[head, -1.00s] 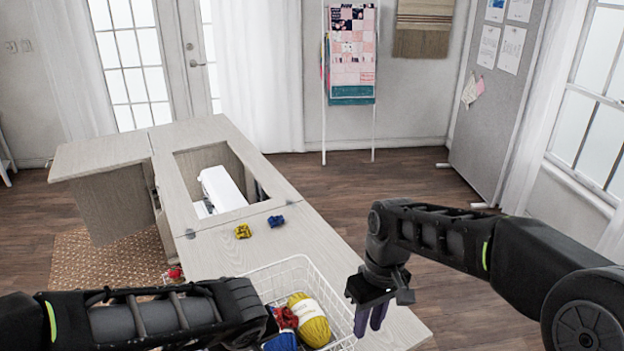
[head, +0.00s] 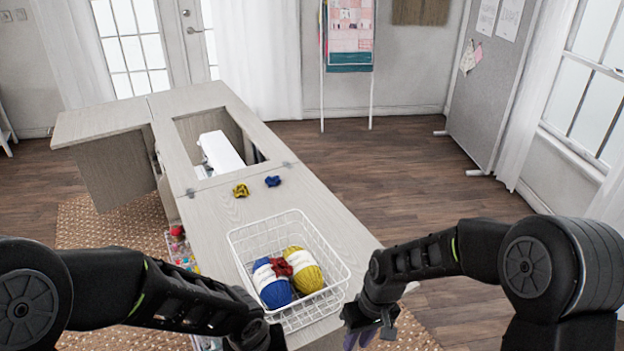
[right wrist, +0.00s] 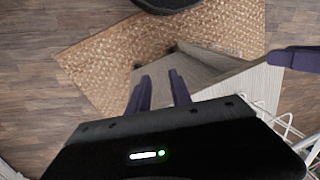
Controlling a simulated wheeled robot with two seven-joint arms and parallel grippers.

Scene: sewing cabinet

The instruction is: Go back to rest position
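My right gripper (head: 358,338) hangs at the lower right beyond the basket's right side, fingers pointing down. In the right wrist view its two purple fingers (right wrist: 160,93) stand apart with nothing between them. My left arm comes in from the lower left, and its fingers are cut off below the head view. A purple finger at the right edge of the right wrist view seems to be my left gripper's (right wrist: 295,59). Its opening cannot be judged.
A white wire basket (head: 238,252) on the cabinet top (head: 215,226) holds blue yarn (head: 270,288), yellow yarn (head: 302,270) and a red piece (head: 281,267). Small yellow (head: 241,190) and blue (head: 272,181) pieces lie behind it. A white machine (head: 221,152) sits in the cabinet opening.

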